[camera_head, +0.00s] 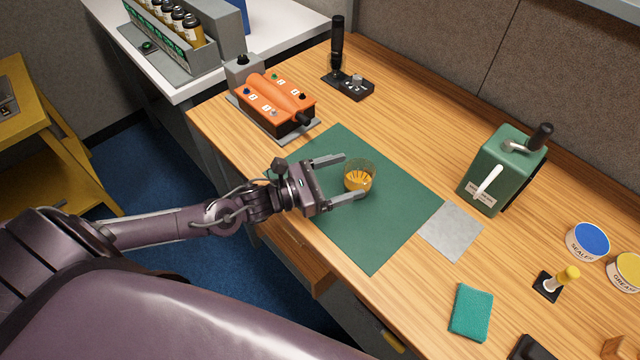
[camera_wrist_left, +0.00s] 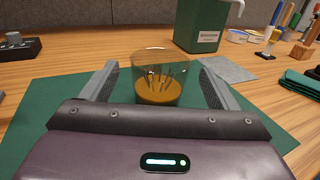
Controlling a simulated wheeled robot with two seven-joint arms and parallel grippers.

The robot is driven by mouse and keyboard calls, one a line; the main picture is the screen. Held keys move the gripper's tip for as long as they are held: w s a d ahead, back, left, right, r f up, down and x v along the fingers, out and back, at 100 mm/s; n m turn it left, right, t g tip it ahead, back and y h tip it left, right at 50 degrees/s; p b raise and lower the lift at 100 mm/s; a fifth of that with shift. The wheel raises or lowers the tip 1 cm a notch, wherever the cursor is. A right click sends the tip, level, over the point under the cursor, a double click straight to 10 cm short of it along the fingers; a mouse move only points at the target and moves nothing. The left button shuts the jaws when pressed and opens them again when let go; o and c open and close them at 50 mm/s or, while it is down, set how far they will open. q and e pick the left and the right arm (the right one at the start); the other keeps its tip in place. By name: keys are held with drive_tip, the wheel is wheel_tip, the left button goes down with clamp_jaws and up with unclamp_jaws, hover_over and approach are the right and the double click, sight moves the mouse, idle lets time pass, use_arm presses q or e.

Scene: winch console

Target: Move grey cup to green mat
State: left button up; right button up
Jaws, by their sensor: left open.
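The cup (camera_head: 359,177) is see-through and greyish, with amber-brown at its bottom and thin dark pieces inside. It stands upright on the green mat (camera_head: 372,240), in the mat's upper right half. My left gripper (camera_head: 354,177) is open, with one finger on each side of the cup. In the left wrist view the cup (camera_wrist_left: 158,78) stands between the two spread fingers, with a gap on each side. The mat (camera_wrist_left: 40,110) also shows there, under the gripper. My right gripper is out of view.
A grey sheet (camera_head: 452,231) lies at the mat's right edge. A green winch box (camera_head: 497,170) stands behind it. An orange control box (camera_head: 275,104) and a black joystick (camera_head: 337,45) stand to the upper left. A teal sponge (camera_head: 471,312) lies at the lower right.

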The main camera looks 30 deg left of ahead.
use_arm(q)
drive_tip(key=v, duration=0.6)
drive_tip(key=shift+b, duration=0.3)
